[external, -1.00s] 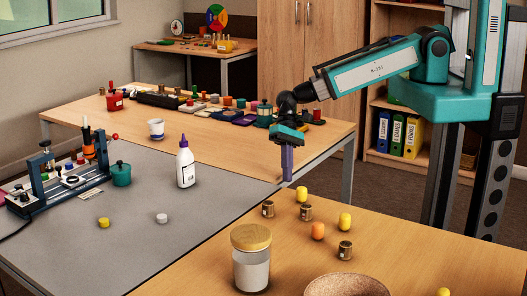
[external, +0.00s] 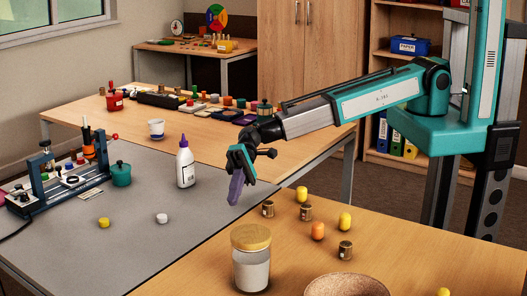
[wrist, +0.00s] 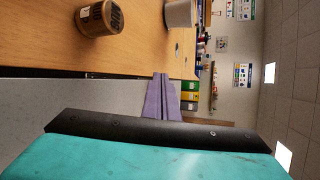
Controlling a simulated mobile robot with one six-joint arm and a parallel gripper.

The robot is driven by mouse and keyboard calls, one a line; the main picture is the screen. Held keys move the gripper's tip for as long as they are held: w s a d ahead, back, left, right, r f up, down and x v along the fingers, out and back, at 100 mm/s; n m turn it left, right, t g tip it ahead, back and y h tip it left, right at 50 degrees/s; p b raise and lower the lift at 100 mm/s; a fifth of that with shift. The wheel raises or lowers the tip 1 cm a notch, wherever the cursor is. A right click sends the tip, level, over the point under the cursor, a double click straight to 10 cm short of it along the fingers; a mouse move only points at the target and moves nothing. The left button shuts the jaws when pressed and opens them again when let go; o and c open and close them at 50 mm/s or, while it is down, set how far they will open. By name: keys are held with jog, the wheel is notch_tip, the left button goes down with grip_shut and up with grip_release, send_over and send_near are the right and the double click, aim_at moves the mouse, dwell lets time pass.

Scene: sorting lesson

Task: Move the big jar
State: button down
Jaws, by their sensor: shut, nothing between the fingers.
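The big jar (external: 251,268) stands upright in the external view, near the left edge of the front wooden table. It is clear glass with a pale label and a round wooden lid. My gripper (external: 234,203) is above and behind it, apart from it, with its purple fingers together, tilted down and empty. The closed purple fingers also show in the wrist view (wrist: 160,98). I cannot make out the big jar in the wrist view.
Small brass-coloured cans (external: 345,250) and yellow and orange pieces (external: 317,231) stand right of the jar. A brown bowl (external: 346,286) is at the front. A white glue bottle (external: 186,168) stands on the grey table, left of my gripper.

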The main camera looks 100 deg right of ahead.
jog(key=w+a+n+y+b, duration=0.1)
jog(key=w+a+b, duration=0.1)
jog(key=a, duration=0.2)
jog(key=w+a+n+y+b, duration=0.1)
jog(key=w+a+b, duration=0.1)
jog(key=a, duration=0.3)
jog(key=w+a+r+n+y+b, duration=0.1)
jog(key=w+a+y+b, duration=0.1)
jog(key=a+b, duration=0.2)
jog(key=shift+a+n, duration=0.4)
jog(key=shift+a, duration=0.3)
jog(key=shift+w+a+r+b, duration=0.1)
jog(key=shift+a+r+b, duration=0.1)
jog(key=shift+a+b, duration=0.1)
jog(key=shift+a, duration=0.1)
jog(key=p+x, duration=0.1)
jog(key=x, duration=0.8)
jog(key=shift+w+a+p, duration=0.1)
jog(key=shift+a+p, duration=0.1)
jog(key=shift+p, duration=0.15)
jog(key=shift+a, duration=0.35)
jog(key=shift+s+a+p, duration=0.15)
jog(key=shift+s+a, duration=0.15)
jog(key=shift+s, duration=0.3)
jog(key=shift+s+a+p, duration=0.15)
jog(key=shift+s+a, duration=0.1)
jog(key=shift+s, duration=0.3)
jog(key=shift+s+a+p, duration=0.15)
jog(key=shift+s+a, duration=0.15)
jog(key=shift+s, duration=0.3)
